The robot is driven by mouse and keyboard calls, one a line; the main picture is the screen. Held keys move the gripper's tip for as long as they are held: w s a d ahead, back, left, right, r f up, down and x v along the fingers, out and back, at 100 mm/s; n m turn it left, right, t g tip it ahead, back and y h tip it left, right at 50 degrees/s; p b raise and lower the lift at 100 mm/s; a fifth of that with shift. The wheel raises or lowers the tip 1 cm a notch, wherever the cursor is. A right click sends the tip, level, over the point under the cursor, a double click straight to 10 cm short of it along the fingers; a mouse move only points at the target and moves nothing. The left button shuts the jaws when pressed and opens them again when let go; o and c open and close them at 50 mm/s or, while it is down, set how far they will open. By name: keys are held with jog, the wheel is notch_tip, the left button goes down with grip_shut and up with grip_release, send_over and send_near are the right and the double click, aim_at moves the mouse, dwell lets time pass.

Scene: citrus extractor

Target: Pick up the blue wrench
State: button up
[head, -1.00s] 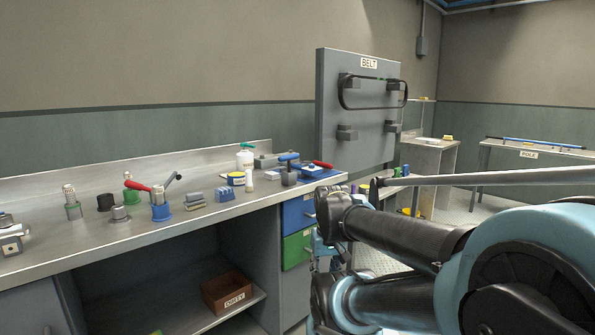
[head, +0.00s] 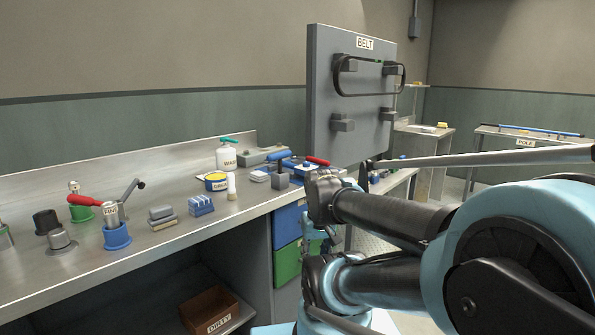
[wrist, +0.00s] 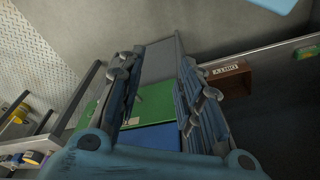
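A blue T-shaped handle (head: 277,157) stands upright in a small grey block on the bench in the head view. It is the likeliest blue wrench, though its small size keeps me from being certain. My gripper (wrist: 160,62) is open and empty in the wrist view, its two fingers spread apart. It hangs beside the bench front, below the bench top. The green drawer (wrist: 152,104) and the blue drawer (wrist: 152,137) show between and behind the fingers. In the head view my arm mostly hides the gripper. The wrench is not visible in the wrist view.
The steel bench (head: 185,245) carries a red-handled tool (head: 84,200), a blue cup holder (head: 117,237), a white bottle (head: 226,157) and a blue-yellow tin (head: 216,181). The grey BELT panel (head: 350,105) rises behind the bench's right end. A brown DIRTY bin (head: 208,310) sits below.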

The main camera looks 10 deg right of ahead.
jog(key=shift+o, duration=1.3)
notch_tip(320, 180, up, 31)
jog(key=n+t+y, duration=0.1)
jog(key=n+y, duration=0.2)
jog(key=n, duration=0.4)
send_over(287, 165)
jog(key=s+d, duration=0.7)
jog(key=x, duration=1.7)
jog(key=shift+w+d+r, duration=0.1)
jog(key=shift+w, duration=0.15)
jog(key=shift+c, duration=0.3)
grip_shut()
